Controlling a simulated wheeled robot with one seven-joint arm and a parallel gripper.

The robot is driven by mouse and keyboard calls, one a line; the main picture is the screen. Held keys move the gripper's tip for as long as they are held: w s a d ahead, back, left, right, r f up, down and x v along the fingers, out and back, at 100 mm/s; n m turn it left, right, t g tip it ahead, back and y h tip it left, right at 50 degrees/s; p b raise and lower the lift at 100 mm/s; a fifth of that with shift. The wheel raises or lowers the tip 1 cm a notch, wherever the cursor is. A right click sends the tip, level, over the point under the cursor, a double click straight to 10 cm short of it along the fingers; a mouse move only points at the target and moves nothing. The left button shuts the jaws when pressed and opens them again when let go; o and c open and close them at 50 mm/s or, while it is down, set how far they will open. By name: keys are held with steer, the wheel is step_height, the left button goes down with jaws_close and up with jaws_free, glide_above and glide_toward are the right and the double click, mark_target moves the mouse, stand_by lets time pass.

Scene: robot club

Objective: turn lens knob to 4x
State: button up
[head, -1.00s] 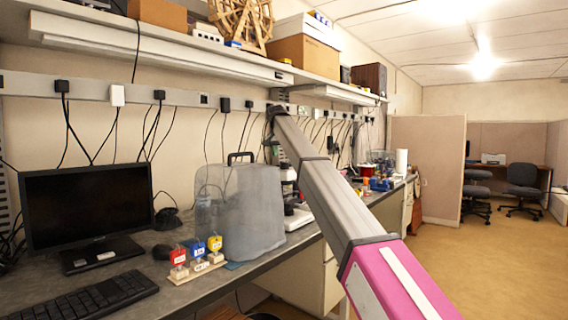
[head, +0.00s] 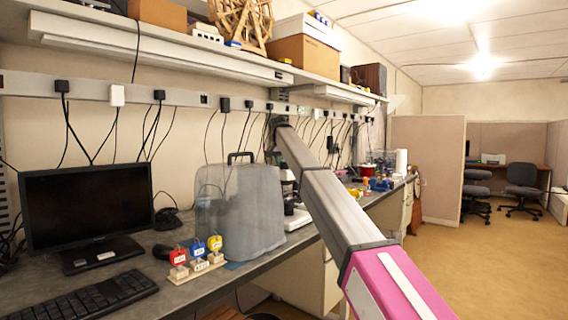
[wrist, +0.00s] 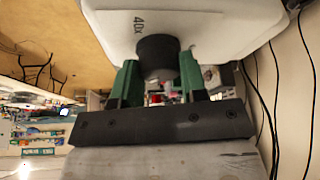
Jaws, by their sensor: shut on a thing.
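In the wrist view, the black round lens knob (wrist: 157,50) sticks out from a white microscope body. My gripper (wrist: 158,68) has its two green fingers on either side of the knob and is shut on it. A marking that looks like "40x" (wrist: 146,24) is on the white surface beside the knob; I see no other marking clearly. In the head view, part of the white microscope (head: 297,215) shows on the bench between a translucent cover and my arm. My gripper cannot be made out in the head view.
The large translucent cover (head: 240,210) stands left of the microscope. In front of it is a wooden stand (head: 197,269) with red, blue and yellow tagged pieces. A monitor (head: 88,208) and keyboard (head: 82,299) are at left. Cables hang on the wall behind.

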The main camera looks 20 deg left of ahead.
steer(key=n+y, duration=0.2)
steer(key=n, duration=0.3)
steer(key=shift+d+n, duration=0.1)
steer(key=shift+n, duration=0.3)
steer(key=n+g+y, duration=0.1)
steer(key=n, duration=0.2)
steer(key=n+y, duration=0.1)
steer(key=n, duration=0.2)
steer(key=shift+w+g, duration=0.1)
steer(key=shift+g, duration=0.3)
steer(key=n+g, duration=0.1)
steer(key=n, duration=0.2)
steer(key=n+g+y, duration=0.1)
steer(key=n, duration=0.2)
steer(key=shift+w+n, duration=0.1)
steer(key=shift+n, duration=0.2)
steer(key=n+g, duration=0.2)
steer(key=n, duration=0.3)
steer(key=shift+n+g, duration=0.3)
steer(key=o, duration=0.9)
steer(key=shift+d+r, duration=0.1)
